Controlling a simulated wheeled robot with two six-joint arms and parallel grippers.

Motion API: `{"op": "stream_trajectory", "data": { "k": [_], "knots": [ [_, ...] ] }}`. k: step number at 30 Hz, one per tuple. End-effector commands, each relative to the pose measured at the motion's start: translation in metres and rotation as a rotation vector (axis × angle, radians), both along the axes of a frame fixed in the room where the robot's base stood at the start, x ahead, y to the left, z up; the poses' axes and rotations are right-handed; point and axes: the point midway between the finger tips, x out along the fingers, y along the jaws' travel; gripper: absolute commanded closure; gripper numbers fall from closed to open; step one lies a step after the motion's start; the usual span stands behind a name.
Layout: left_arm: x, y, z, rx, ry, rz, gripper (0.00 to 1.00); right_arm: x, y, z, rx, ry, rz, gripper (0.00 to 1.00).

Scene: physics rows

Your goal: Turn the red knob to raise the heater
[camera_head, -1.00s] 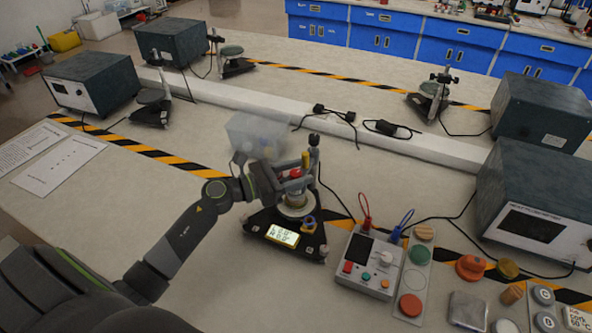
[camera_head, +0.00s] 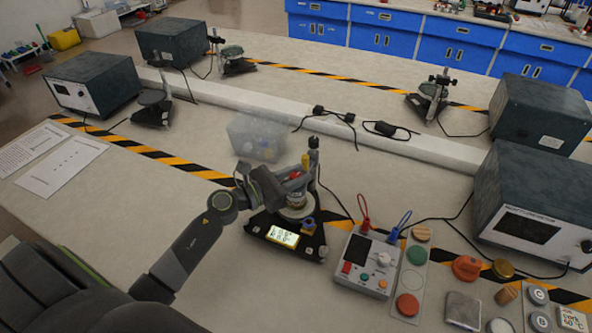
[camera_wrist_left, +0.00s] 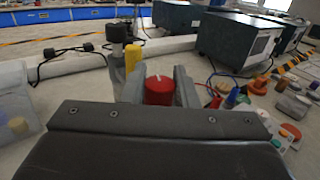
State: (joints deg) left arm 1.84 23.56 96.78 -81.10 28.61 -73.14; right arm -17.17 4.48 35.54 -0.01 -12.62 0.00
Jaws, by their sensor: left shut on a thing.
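The red knob (camera_wrist_left: 159,90) sits between the two fingers of my left gripper (camera_wrist_left: 160,88) in the left wrist view, with a pale line on its top. The left gripper is shut on it. In the head view my left gripper (camera_head: 290,184) reaches the top of the small heater apparatus (camera_head: 297,206) and largely hides the knob. The apparatus stands on a black base with a lit yellow display (camera_head: 284,236). A yellow part (camera_head: 305,162) and a black-topped post (camera_head: 313,148) stand just behind the fingers. My right gripper is not in view.
A clear bin (camera_head: 257,138) stands behind the apparatus. A grey control box (camera_head: 366,264) with red and blue plugs is to its right, beside a strip of coloured discs (camera_head: 412,270). Large dark instruments (camera_head: 535,200) stand at the right.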

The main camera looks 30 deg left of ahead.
Motion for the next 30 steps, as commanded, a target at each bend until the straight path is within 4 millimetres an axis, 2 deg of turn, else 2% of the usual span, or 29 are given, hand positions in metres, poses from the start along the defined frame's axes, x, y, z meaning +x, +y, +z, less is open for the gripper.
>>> {"op": "stream_trajectory", "data": {
  "k": [1,3,12,21,30],
  "knots": [
    [-0.001,-0.001,0.005,-0.004,0.003,0.035,0.96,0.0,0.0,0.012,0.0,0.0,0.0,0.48],
    [-0.001,-0.001,0.006,-0.004,0.003,0.087,0.96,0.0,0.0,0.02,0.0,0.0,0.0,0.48],
    [0.0,-0.001,0.004,-0.003,0.002,0.285,0.96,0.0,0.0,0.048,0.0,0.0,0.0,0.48],
    [0.0,0.0,0.001,0.0,0.001,0.393,0.96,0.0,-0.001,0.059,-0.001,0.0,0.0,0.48],
    [0.0,0.001,0.0,0.0,0.0,0.412,0.96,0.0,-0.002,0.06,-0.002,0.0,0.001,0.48]
  ]
}}
